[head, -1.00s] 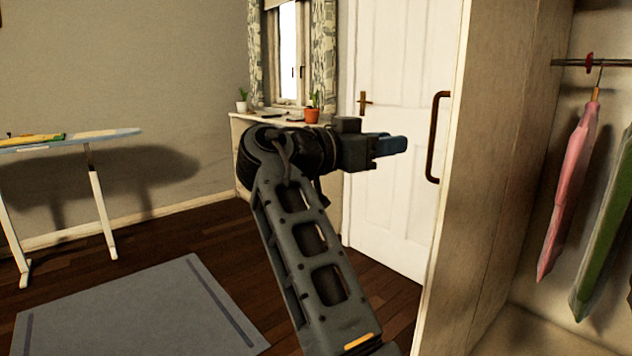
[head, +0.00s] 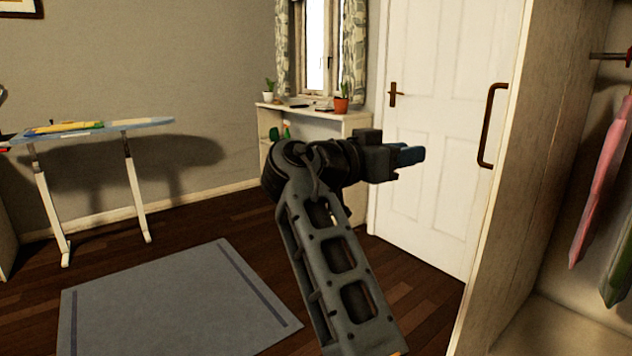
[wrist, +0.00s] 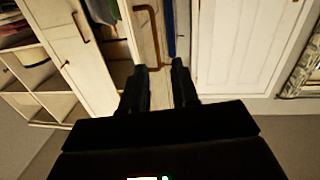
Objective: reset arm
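My gripper (head: 412,156) is at the end of my arm, which is raised and folded in the middle of the head view, pointing right in front of the white door (head: 430,120). In the wrist view my gripper (wrist: 161,82) shows two dark fingers with a clear gap between them. It is open and nothing is held.
An open wardrobe (head: 535,170) with a dark handle and hanging clothes stands close on the right. An ironing board (head: 150,124) is at the left. A grey rug (head: 175,305) lies on the floor. A white shelf unit (head: 357,124) with potted plants stands under the window.

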